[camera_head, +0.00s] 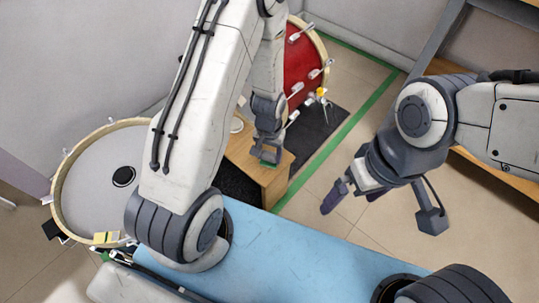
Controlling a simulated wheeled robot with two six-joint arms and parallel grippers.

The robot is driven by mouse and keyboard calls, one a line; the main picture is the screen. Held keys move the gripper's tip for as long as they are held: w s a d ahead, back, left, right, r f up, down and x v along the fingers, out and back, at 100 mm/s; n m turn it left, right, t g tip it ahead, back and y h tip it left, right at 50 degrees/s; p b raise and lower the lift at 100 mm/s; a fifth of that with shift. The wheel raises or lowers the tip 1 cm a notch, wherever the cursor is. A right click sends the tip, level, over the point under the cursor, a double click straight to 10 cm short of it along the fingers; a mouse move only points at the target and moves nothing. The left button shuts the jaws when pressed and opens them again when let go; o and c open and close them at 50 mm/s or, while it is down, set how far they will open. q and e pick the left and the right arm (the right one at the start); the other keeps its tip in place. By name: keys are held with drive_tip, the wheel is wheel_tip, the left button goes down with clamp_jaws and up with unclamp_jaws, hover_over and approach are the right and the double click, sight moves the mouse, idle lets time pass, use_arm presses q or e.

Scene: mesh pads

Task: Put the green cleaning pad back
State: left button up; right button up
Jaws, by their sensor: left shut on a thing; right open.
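My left gripper (267,151) points down over a wooden box (243,158) in the middle of the view. It is shut on the green cleaning pad (269,164), of which only a thin green edge shows beneath the fingers. The pad is at the box's top near its right end; I cannot tell whether it touches the wood. The rest of the pad is hidden by the gripper. My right gripper (351,194) is open and empty, over the tiled floor to the right of the box.
A red drum (303,55) stands behind the box. A large drum with a pale head (95,190) stands at the left, partly hidden by my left arm. A dark mat (318,125) and a green floor stripe (340,135) lie right of the box. Wooden shelving (510,188) is at the right.

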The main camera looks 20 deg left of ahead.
sight(269, 155)
use_arm(q)
drive_tip(key=shift+f, duration=0.15)
drive_tip(key=o, duration=1.3)
drive_tip(key=shift+o, duration=0.2)
wheel_tip(269, 155, up, 12)
drive_tip(key=p, duration=0.6)
drive_tip(key=shift+r, duration=0.2)
